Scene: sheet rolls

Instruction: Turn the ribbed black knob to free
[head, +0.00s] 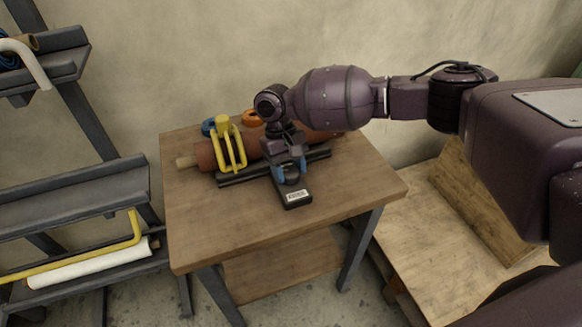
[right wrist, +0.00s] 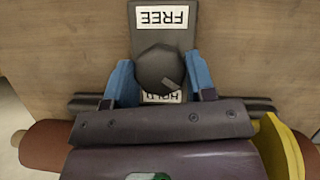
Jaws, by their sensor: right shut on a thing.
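The ribbed black knob (right wrist: 158,66) sits on a dark plate (right wrist: 178,40) on the table. In the right wrist view a FREE label (right wrist: 161,17) lies at the plate's far end and a HOLD label (right wrist: 155,98) is partly hidden under the knob's near side. A mark on the knob's near right edge is on the HOLD side. The blue fingers of my right gripper (right wrist: 160,82) are shut on the knob from both sides. In the head view the right gripper (head: 291,171) reaches down over the plate. My left gripper is not in view.
A brown roll (head: 206,156) lies behind the knob on the wooden table (head: 225,225), with a yellow frame (head: 230,150) over it. A black bar (head: 240,177) runs in front of it. A grey rack (head: 75,200) stands left. The table's front is clear.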

